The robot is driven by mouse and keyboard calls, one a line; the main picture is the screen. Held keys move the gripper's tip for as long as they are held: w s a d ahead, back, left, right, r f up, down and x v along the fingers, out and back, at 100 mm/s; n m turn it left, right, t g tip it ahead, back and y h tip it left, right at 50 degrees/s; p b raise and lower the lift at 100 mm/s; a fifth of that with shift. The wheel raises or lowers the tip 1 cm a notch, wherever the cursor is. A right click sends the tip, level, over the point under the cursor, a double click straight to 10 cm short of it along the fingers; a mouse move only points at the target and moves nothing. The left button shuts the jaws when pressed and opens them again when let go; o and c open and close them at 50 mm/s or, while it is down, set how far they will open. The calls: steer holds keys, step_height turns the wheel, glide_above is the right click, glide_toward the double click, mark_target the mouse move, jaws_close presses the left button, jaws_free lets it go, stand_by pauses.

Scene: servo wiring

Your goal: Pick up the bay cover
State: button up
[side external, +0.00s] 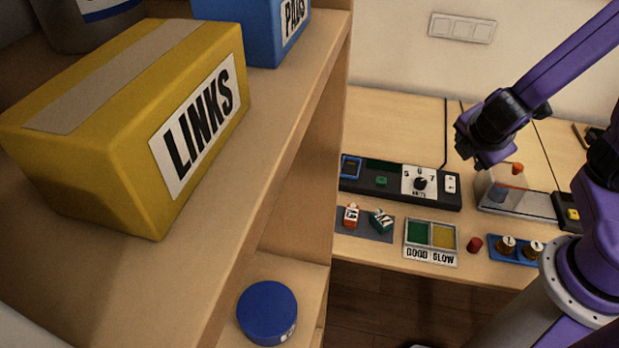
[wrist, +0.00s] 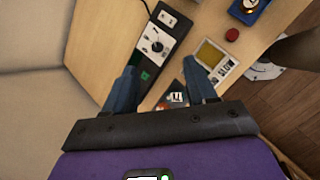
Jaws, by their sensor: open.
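A clear box-shaped cover with an orange knob on top (side external: 505,187), which looks like the bay cover, stands on the bench at the right in the side view. A blue shape shows through or behind it. I cannot make it out in the wrist view. My gripper (wrist: 160,84) is open, with two blue-grey fingers set apart and nothing held between them. In the side view my purple arm reaches in from the upper right, its black joint above and left of the cover. The fingertips cannot be made out there.
A black console with a dial (side external: 420,182) lies left of the cover. In front are a green and yellow tray (side external: 431,236), a red cap (side external: 474,244) and a blue holder (side external: 514,248). A shelf with a yellow LINKS box (side external: 130,115) fills the left foreground.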

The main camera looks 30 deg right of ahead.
steer(key=w+a+f+n+t+h, duration=0.1)
steer(key=w+a+f+n+t, duration=0.15)
steer(key=w+n+t, duration=0.35)
steer(key=w+a+f+n+t, duration=0.1)
steer(key=w+f+n+t, duration=0.2)
steer(key=w, duration=0.5)
steer(key=a+f+n+y, duration=0.2)
steer(key=f+n+y, duration=0.1)
steer(key=f+n, duration=0.1)
steer(key=w+a+f+n+y, duration=0.1)
steer(key=a+f+n+y, duration=0.2)
steer(key=f+n, duration=0.1)
steer(key=w+a+f+n+y, duration=0.1)
steer(key=a+f+n+y, duration=0.2)
steer(key=f, duration=0.3)
steer(key=shift+w+a+n, duration=0.2)
steer(key=shift+w+n, duration=0.05)
steer(key=shift+n, duration=0.15)
steer(key=x, duration=1.2)
steer(key=shift+a, duration=0.15)
steer(key=shift+a+x, duration=0.2)
steer(key=shift+x, duration=1.15)
steer(key=shift+a+x, duration=0.2)
steer(key=shift+x, duration=1.15)
steer(key=shift+s, duration=0.1)
jaws_close()
